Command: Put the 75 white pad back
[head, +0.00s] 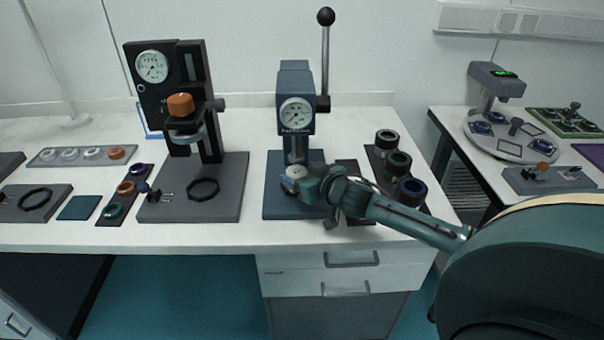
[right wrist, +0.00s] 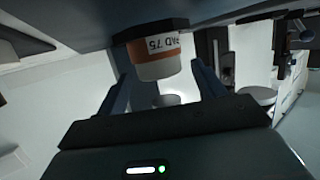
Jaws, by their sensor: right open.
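The 75 pad (right wrist: 158,66) shows in the right wrist view as a pale cylinder with an orange label reading PAD 75, upside down, below a dark collar. My right gripper (right wrist: 161,88) is open, with one finger on each side of the pad; I cannot tell if they touch it. In the head view the right gripper (head: 291,184) is at the blue-grey press (head: 294,85), low over its base. A white round part (head: 296,170) shows just above the gripper, under the press's ram; I cannot tell if it is the pad. My left gripper is not in view.
A dark rack with black, green and blue rings (head: 398,163) stands right of the press, close to my right forearm. A black gauge stand (head: 203,130) is to the left. A tray of several pads (head: 83,155) lies further left. A second table (head: 455,130) is at right.

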